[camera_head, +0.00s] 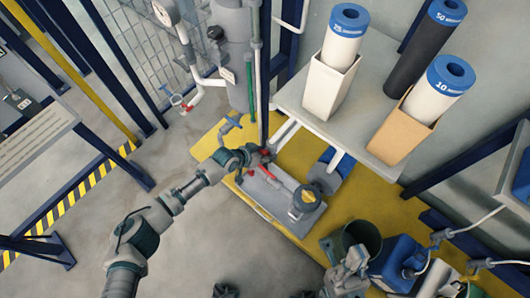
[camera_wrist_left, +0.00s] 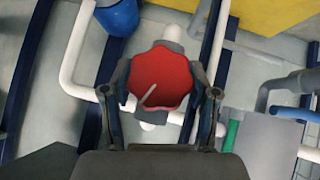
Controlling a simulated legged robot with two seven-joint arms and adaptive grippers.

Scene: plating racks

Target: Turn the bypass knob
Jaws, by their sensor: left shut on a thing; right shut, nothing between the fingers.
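The bypass knob, a red knob with a scalloped rim and a pale line on its face, shows in the left wrist view (camera_wrist_left: 165,72). My left gripper (camera_wrist_left: 160,92) has one finger on each side of it and is shut on it. In the head view my left gripper (camera_head: 264,154) is at the pipework beside the dark vertical post, and largely hides the knob there. My right gripper (camera_head: 352,266) is low on the right in the head view, shut and empty, away from the knob.
A pump unit on a grey base (camera_head: 290,215) stands on the yellow floor area. A grey shelf (camera_head: 300,98) with tall labelled cylinders is at upper right. Blue containers (camera_head: 400,263) stand at lower right. White pipes (camera_wrist_left: 72,70) run around the knob.

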